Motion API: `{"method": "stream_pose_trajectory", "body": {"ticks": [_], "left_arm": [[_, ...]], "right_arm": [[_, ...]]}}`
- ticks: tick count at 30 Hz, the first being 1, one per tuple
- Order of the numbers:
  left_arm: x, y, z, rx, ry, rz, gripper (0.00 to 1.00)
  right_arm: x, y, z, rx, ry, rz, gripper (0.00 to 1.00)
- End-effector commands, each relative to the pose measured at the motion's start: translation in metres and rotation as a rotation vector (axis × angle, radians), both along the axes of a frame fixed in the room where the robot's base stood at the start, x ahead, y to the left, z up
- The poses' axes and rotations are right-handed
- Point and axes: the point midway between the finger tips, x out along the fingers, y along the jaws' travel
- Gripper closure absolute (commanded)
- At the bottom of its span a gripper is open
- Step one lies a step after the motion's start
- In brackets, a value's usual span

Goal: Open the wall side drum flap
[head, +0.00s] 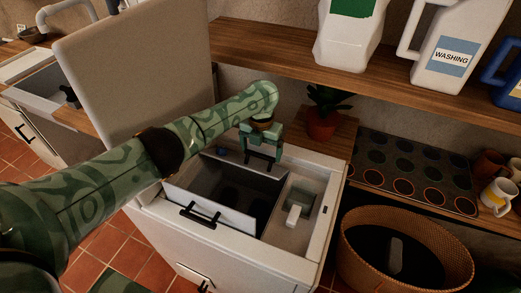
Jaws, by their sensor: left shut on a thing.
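A white top-loading washer (318,222) stands open in the middle of the head view, with its big lid (135,65) raised at the left. Inside its opening is the dark drum. The wall side drum flap (222,171) is a grey panel at the back of the opening, partly hidden by my left gripper. My left gripper (262,154) points down and is shut on the black handle of this flap. The near side flap (225,232) stands tilted up at the front, its black handle (198,215) free. My right gripper is out of view.
A detergent compartment (298,202) lies right of the drum opening. A wicker basket (405,270) stands right of the washer. A potted plant (322,115) is behind it. A wooden shelf (275,50) with a washing bottle (450,55) runs above along the wall.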

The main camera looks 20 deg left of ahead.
Motion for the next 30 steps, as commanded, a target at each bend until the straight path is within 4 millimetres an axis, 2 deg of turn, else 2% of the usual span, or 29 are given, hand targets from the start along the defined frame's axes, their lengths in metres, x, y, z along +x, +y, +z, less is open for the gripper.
{"method": "stream_pose_trajectory", "body": {"ticks": [3, 4, 5, 12, 16, 20, 27, 30], "left_arm": [[0.001, 0.0, 0.0, -0.001, -0.005, 0.002, 0.5], [0.001, 0.0, 0.0, -0.001, -0.004, 0.002, 0.07], [0.001, 0.0, 0.0, -0.001, -0.004, 0.002, 0.0], [0.0, 0.0, 0.001, -0.001, -0.002, 0.001, 0.0], [0.0, -0.001, 0.016, -0.002, -0.003, 0.0, 0.0], [0.001, 0.0, 0.047, -0.001, -0.005, -0.001, 0.0], [0.002, -0.001, 0.114, -0.002, -0.006, 0.0, 0.0], [0.002, 0.0, 0.135, 0.0, -0.004, 0.0, 0.0]], "right_arm": [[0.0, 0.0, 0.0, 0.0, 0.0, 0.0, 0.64], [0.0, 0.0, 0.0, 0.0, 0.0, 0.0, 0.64], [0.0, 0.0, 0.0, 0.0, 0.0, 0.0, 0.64], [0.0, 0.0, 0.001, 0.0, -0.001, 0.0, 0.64], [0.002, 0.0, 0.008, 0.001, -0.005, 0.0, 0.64], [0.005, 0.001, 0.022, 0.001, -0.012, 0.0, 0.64], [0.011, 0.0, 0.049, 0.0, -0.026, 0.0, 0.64], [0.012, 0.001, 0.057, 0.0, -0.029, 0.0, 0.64]]}}
